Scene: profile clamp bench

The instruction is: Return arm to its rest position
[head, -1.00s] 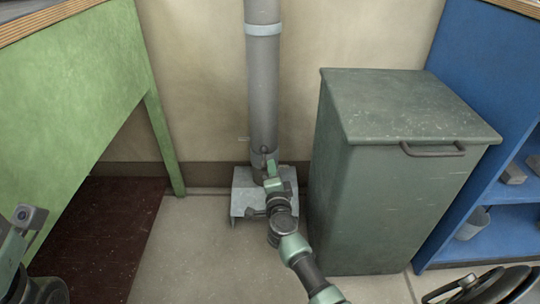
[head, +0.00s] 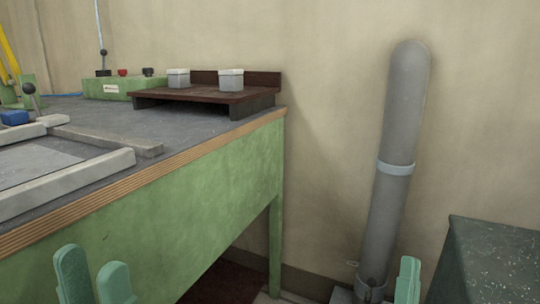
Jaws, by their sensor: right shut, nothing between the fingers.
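My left gripper (head: 94,272) rises into the bottom left of the head view, in front of the green bench side. Its two pale green fingers stand apart with nothing seen between them. My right gripper (head: 408,278) shows at the bottom right, in front of the wall beside the foot of the grey pipe. Its fingers look like one narrow green shape, shut and empty. The rest of both arms is below the frame.
A grey pipe (head: 402,130) stands against the wall. A dark green cabinet (head: 490,262) is at lower right.

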